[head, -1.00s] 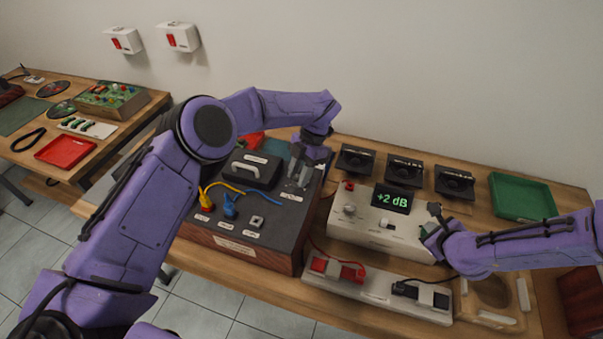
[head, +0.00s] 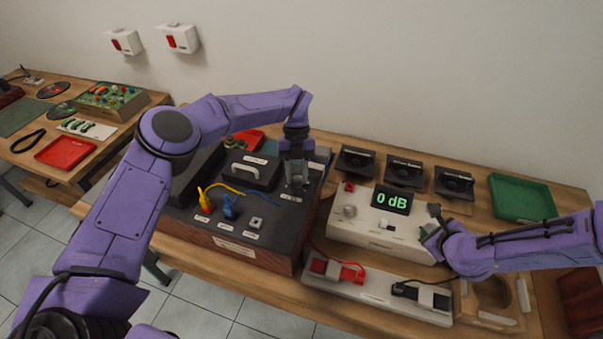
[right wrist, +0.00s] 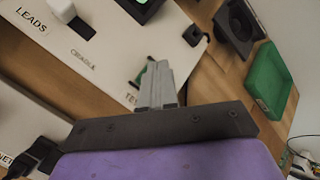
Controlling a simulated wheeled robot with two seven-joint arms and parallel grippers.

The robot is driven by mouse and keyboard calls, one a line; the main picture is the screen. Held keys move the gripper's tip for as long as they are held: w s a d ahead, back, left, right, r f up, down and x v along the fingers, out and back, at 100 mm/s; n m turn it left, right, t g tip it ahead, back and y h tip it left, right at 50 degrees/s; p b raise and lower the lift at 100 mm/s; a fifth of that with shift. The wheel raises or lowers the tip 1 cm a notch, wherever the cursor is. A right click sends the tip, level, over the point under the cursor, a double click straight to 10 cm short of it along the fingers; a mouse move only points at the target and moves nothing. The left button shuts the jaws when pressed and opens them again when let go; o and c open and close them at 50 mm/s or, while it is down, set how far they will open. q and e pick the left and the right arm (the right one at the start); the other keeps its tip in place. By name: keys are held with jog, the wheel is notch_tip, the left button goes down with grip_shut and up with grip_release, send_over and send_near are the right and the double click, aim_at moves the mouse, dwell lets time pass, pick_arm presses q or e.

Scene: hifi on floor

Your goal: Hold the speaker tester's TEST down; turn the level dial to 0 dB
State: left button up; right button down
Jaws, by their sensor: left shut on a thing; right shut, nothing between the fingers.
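The speaker tester (head: 345,228) is a pale box with a dark display (head: 392,200) reading "0 dB" in green. My right gripper (head: 426,232) is shut and empty at the tester's right end. In the right wrist view, its fingertips (right wrist: 158,72) are down at the green TEST button (right wrist: 143,76), covering part of it and of its label; the exact contact is hidden. My left gripper (head: 297,186) points straight down at the right side of the dark unit (head: 270,228), shut on the level dial, which is mostly hidden between the fingers.
Yellow and blue plugs (head: 229,207) stand on the dark unit. Several black speakers (head: 403,170) and a green tray (head: 522,204) are behind and right of the tester. A pale strip with red and black clips (head: 375,292) lies in front. A second bench (head: 125,135) is at left.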

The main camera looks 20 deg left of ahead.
pick_arm(q)
jog(key=shift+a+n, duration=0.1)
jog(key=shift+n, duration=0.4)
dwell(0.3)
jog(key=o, duration=1)
jog(key=shift+o, duration=0.2)
jog(key=shift+r, duration=0.1)
